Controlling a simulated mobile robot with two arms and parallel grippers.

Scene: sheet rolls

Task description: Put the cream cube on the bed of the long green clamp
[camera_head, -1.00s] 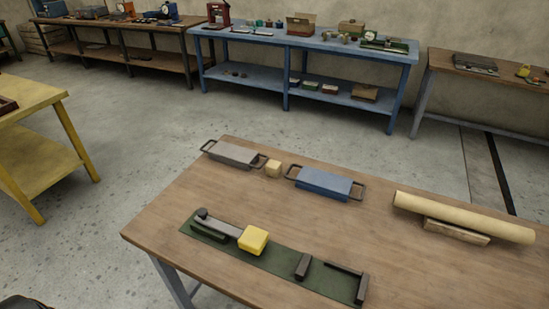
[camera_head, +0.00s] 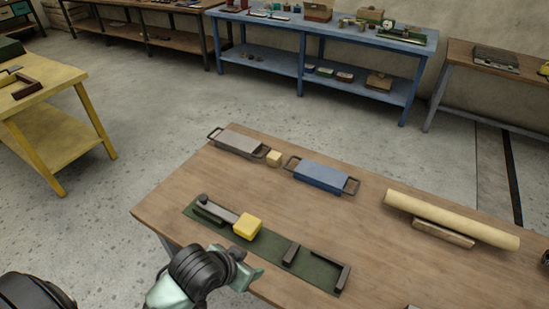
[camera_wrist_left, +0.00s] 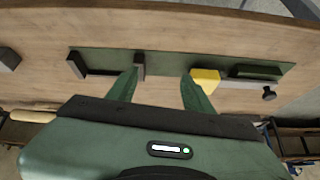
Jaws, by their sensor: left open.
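The small cream cube (camera_head: 273,159) sits on the wooden table between a grey tray and a blue tray. The long green clamp (camera_head: 316,268) lies near the table's front edge, with a dark grey bar at its left and dark upright stops at its right. My left gripper (camera_head: 250,278) is at the table's front edge, beside the clamp. In the left wrist view its two green fingers (camera_wrist_left: 160,88) are apart with nothing between them, and the clamp (camera_wrist_left: 165,62) lies beyond. My right gripper does not show.
The grey tray (camera_head: 238,142) and blue tray (camera_head: 318,178) have handles close to the cube on either side. A cream roll (camera_head: 450,218) lies on a wooden support (camera_head: 443,233) at the right. The table between the trays and the clamp is clear.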

